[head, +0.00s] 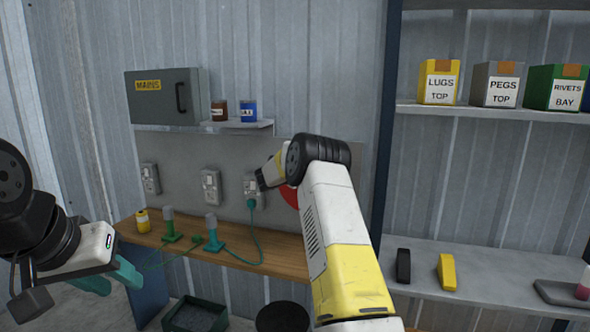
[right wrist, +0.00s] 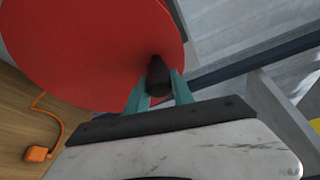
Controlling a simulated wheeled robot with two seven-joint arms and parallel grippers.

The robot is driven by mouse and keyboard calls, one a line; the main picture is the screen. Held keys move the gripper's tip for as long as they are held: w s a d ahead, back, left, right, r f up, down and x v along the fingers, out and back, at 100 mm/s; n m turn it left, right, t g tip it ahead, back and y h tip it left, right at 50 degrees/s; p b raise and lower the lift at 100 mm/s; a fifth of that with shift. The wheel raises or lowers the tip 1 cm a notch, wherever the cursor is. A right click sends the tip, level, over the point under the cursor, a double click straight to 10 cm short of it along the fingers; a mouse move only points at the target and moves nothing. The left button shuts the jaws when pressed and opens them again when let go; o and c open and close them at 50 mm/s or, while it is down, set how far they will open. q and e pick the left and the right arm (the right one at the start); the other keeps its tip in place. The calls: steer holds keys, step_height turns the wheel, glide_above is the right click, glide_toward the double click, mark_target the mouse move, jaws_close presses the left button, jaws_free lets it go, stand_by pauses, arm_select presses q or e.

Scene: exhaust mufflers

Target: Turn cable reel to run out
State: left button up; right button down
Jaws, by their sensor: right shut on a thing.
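The cable reel (right wrist: 85,45) is a red disc that fills the upper left of the right wrist view. In the head view only a small red part of it (head: 289,196) shows, behind my right arm. A dark handle (right wrist: 158,75) stands out from the disc near its edge. My right gripper (right wrist: 158,92) has its teal fingers on both sides of this handle, shut on it. An orange plug (right wrist: 38,154) on an orange cable lies on the wooden surface. My left gripper (head: 112,280) is at the lower left of the head view, its teal fingers apart and seemingly empty.
A wooden bench (head: 270,262) runs along the wall, with a yellow can (head: 142,221) and teal stands (head: 170,228) on it. A green plug (head: 251,203) sits at a wall socket. A grey MAINS box (head: 165,97) hangs above. Shelves (head: 470,262) are at right.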

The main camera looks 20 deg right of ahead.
steer(key=shift+d+f, duration=0.1)
steer(key=shift+d, duration=0.05)
steer(key=c, duration=1.1)
jaws_free()
steer(key=shift+a, duration=0.25)
steer(key=v, duration=0.7)
steer(key=shift+s, duration=0.25)
steer(key=shift+a, duration=0.1)
